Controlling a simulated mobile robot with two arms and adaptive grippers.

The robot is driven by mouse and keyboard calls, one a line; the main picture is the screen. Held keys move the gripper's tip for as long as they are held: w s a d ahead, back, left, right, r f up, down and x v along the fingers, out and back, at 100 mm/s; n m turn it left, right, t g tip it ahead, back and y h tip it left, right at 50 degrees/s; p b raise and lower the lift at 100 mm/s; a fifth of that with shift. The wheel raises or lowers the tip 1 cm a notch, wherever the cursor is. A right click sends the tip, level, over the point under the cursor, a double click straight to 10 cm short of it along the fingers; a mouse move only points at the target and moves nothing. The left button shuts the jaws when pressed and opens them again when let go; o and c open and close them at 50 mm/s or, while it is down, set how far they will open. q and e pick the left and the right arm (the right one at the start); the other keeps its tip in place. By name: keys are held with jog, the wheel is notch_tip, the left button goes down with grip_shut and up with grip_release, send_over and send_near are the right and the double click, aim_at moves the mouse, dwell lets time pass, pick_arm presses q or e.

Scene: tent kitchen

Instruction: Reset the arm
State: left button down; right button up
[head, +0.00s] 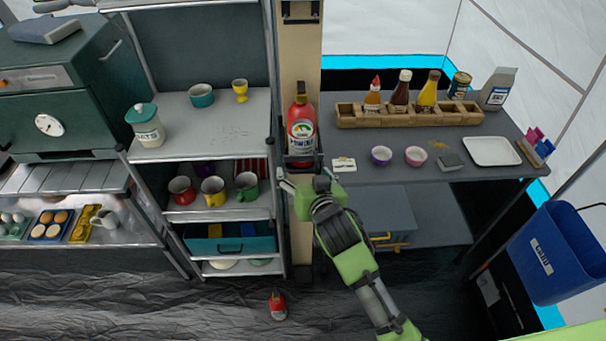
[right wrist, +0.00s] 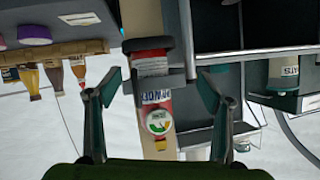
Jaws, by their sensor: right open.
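My right gripper (head: 305,182) is at the end of the green arm that comes up from the bottom in the head view. It is open, just below a red fire extinguisher (head: 301,130) that sits upright in a dark holder on the tan post. In the right wrist view the picture is upside down, and the two fingers of the right gripper (right wrist: 160,88) stand apart. The red extinguisher (right wrist: 157,103) shows beyond and between them, and I see nothing gripped. My left gripper is not in view.
Left of the post, a shelf rack (head: 225,112) holds cups and a jar. To the right, a counter (head: 375,174) carries a wooden sauce holder (head: 350,118), two small bowls and a white tray (head: 491,152). A blue bin (head: 560,250) hangs at right. A small red object (head: 278,305) is on the floor.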

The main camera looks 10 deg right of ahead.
dwell(0.4)
jog(key=s+d+f+n+g, duration=0.15)
jog(key=s+f, duration=0.45)
jog(key=f, duration=0.6)
jog(key=s+d+f+g, duration=0.3)
jog(key=s+f, duration=0.3)
jog(key=f, duration=0.5)
jog(key=s+d+f+n+g, duration=0.1)
jog(key=s+d+f+g, duration=0.3)
jog(key=f, duration=0.8)
jog(key=s+d+f+g, duration=0.1)
jog(key=s+d+f, duration=0.2)
jog(key=s, duration=0.9)
jog(key=s+d+f+g+h, duration=0.1)
jog(key=s+d+f, duration=0.2)
jog(key=s+f, duration=0.5)
jog(key=s+d+f+g+h, duration=0.1)
jog(key=s+d+f, duration=0.2)
jog(key=s, duration=1.2)
notch_tip(320, 180, down, 3)
jog(key=shift+s+r, duration=0.1)
jog(key=shift+s, duration=0.3)
jog(key=shift+n+g, duration=0.25)
jog(key=shift+c, duration=0.4)
